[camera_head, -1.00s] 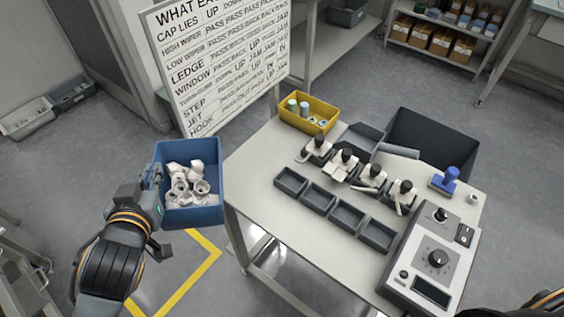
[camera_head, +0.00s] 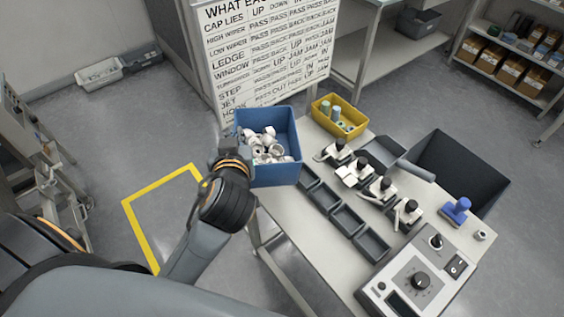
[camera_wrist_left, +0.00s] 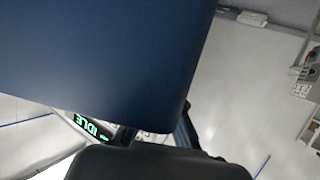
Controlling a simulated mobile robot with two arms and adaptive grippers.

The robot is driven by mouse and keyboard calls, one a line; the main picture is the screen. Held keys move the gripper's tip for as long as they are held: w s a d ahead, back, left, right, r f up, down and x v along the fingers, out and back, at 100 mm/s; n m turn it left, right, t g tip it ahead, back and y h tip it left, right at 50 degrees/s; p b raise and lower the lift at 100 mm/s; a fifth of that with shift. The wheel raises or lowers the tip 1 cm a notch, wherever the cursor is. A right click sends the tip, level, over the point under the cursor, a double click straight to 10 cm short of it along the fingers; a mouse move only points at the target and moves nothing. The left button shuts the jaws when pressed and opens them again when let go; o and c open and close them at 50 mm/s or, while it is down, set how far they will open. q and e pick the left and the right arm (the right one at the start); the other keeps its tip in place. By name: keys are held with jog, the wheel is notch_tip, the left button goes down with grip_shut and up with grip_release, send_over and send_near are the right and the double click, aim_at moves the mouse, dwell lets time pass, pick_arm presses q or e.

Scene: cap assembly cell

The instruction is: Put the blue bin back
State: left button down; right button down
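The blue bin (camera_head: 277,175) holds several white caps (camera_head: 268,146). It appears roughly upright at the far left corner of the table (camera_head: 316,258); I cannot tell whether it rests there or hangs just above. My left gripper (camera_head: 232,149) is shut on the bin's left wall, its fingertips partly hidden. In the left wrist view the bin's blue wall (camera_wrist_left: 100,55) fills the upper left, close to the dark gripper (camera_wrist_left: 150,150). My right gripper is not in view.
A yellow bin (camera_head: 330,121) stands at the table's back edge. Several dark trays (camera_head: 345,220) and fixtures (camera_head: 380,187) fill the middle, with a control box (camera_head: 420,280) at the front. A lettered board (camera_head: 270,50) stands behind. A yellow floor outline (camera_head: 140,235) lies left, empty inside.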

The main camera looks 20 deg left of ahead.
pick_arm(q)
jog(key=s+a+f+n+g+y+b, duration=0.3)
jog(key=f+b, duration=0.1)
jog(key=f, duration=0.1)
jog(key=s+a+f+n+g+y+b, duration=0.2)
jog(key=a+f+n+b, duration=0.1)
jog(key=f+b, duration=0.15)
jog(key=w+d+p, duration=0.1)
jog(key=w+d, duration=0.1)
jog(key=w, duration=0.3)
jog(key=w+d+p, duration=0.1)
jog(key=w+d, duration=0.1)
jog(key=w, duration=0.3)
jog(key=w+d+f+p, duration=0.1)
jog(key=w, duration=0.4)
jog(key=shift+w+d, duration=0.35)
jog(key=shift+d, duration=0.05)
notch_tip(320, 180, down, 3)
jog(key=shift+w+p, duration=0.1)
jog(key=shift+p, duration=0.3)
jog(key=shift+f, duration=0.25)
